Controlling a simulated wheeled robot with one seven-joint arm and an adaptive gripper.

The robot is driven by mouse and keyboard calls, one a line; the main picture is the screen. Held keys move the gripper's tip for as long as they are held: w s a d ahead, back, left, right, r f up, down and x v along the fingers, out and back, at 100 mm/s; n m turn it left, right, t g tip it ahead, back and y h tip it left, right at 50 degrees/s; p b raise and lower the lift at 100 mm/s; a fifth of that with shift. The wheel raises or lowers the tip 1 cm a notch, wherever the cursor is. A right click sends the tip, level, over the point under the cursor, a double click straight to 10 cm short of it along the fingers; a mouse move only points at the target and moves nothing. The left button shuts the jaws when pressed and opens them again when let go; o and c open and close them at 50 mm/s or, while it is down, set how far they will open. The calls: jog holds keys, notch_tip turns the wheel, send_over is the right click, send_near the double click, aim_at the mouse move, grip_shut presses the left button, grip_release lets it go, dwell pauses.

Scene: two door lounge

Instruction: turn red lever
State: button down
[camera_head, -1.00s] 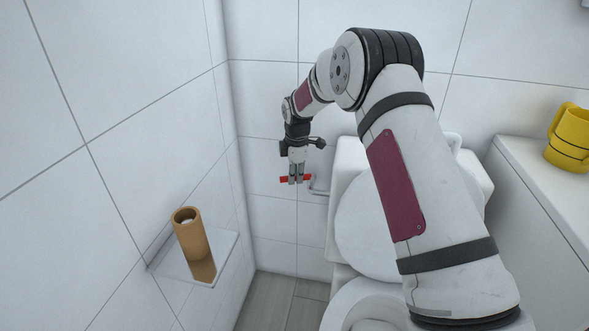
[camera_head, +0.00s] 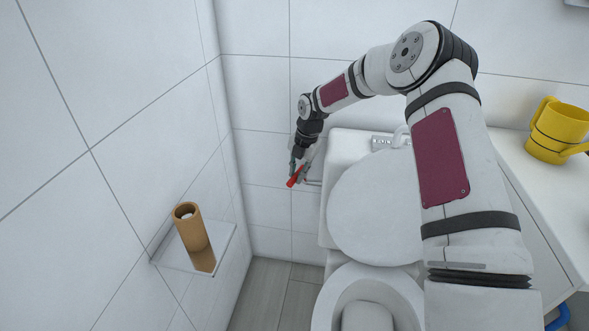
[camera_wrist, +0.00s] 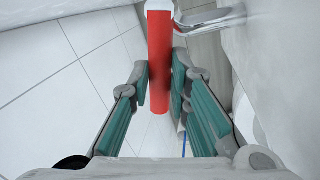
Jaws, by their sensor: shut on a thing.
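The red lever (camera_head: 295,176) is on the back wall, left of the toilet tank, and is tilted with its free end down to the left. In the wrist view the red lever (camera_wrist: 159,60) runs between my fingers, joined at the top to a chrome fitting (camera_wrist: 212,17). My gripper (camera_head: 296,168) is at the lever, and its green-padded fingers in the wrist view (camera_wrist: 160,88) are shut on it. The fingers and wrist hide part of the lever and its mount in the head view.
The white toilet (camera_head: 385,215) stands right of the lever, close to my arm. A glass shelf (camera_head: 168,256) with a brown cylinder (camera_head: 190,227) is on the left wall. A yellow mug (camera_head: 560,130) sits on the white counter (camera_head: 525,165) at right.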

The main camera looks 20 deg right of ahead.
jog(key=shift+s+d+n, duration=0.2)
jog(key=shift+d+n, duration=0.1)
jog(key=shift+n, duration=0.5)
jog(key=shift+d, duration=0.1)
jog(key=c, duration=1.5)
grip_release()
jog(key=r, duration=0.4)
jog(key=s+d+r, duration=0.1)
jog(key=r, duration=0.2)
jog(key=d+r, duration=0.1)
jog(key=r, duration=0.3)
jog(key=shift+s+r, duration=0.15)
jog(key=shift+r, duration=0.2)
jog(key=shift+c, duration=0.2)
